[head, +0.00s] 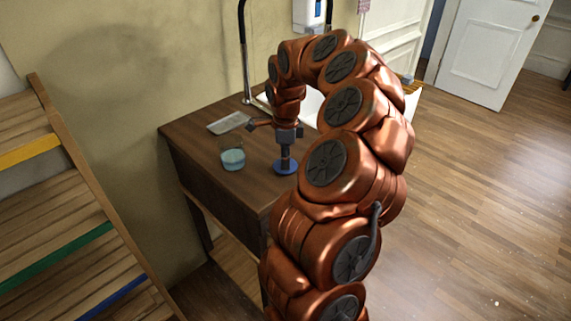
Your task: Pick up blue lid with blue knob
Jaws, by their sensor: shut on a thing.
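The blue lid (283,170) shows as a flat blue disc near the front edge of the dark wooden table top, to the right of a glass. My gripper (286,152) points straight down over the lid's middle. It is shut on the lid, at its knob; the fingers cover the knob. I cannot tell whether the lid touches the table or is just above it.
A clear glass (232,158) with blue-green content stands on the wooden table (190,125). A pale flat tray-like item (228,122) lies behind it. A white sink (310,105) is at the back right. A wooden slatted rack (60,200) stands at left.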

